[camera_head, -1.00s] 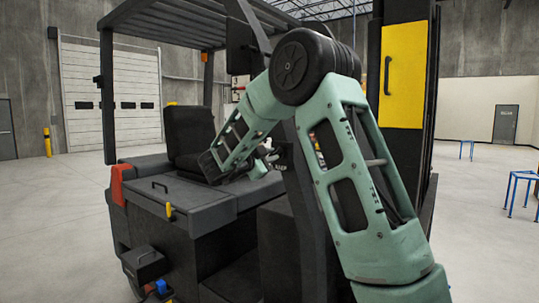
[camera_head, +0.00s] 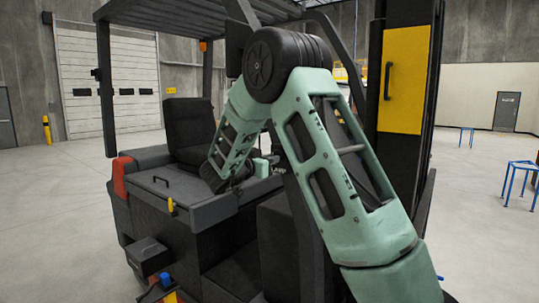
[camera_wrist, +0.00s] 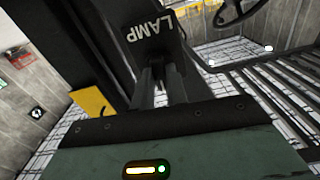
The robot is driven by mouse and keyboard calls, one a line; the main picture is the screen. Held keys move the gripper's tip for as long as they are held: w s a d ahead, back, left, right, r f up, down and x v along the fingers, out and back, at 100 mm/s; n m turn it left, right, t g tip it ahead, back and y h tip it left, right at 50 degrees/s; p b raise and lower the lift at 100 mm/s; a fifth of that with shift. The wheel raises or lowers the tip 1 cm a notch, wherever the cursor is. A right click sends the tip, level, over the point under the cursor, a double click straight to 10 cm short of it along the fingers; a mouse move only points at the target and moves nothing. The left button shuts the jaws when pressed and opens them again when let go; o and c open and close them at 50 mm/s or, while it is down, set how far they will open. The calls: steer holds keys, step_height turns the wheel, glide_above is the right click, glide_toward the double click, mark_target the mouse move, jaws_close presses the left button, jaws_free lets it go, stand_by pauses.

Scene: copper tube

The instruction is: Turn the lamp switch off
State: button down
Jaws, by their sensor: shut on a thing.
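A dark panel with the white word LAMP (camera_wrist: 150,30) fills the upper middle of the wrist view. My gripper (camera_wrist: 155,85) reaches up to the lower edge of this panel, its dark fingers close together. They are shut on the lamp switch, which is mostly hidden between them, so its on or off position cannot be told. In the head view my gripper (camera_head: 272,166) is small, beside the forklift's front post, and the switch cannot be made out there.
The black forklift has a seat (camera_head: 189,130), a dark side deck (camera_head: 165,188) and a mast with a yellow panel (camera_head: 405,78). In the wrist view a steering wheel (camera_wrist: 238,10) shows at upper right. A blue stand (camera_head: 521,178) is at right on open floor.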

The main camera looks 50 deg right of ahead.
steer(key=shift+n, duration=0.6)
steer(key=c, duration=1.4)
jaws_free()
steer(key=s+a+b, duration=0.1)
steer(key=a+b, duration=0.6)
steer(key=a, duration=1)
steer(key=shift+s+a, duration=0.2)
steer(key=shift+a, duration=0.05)
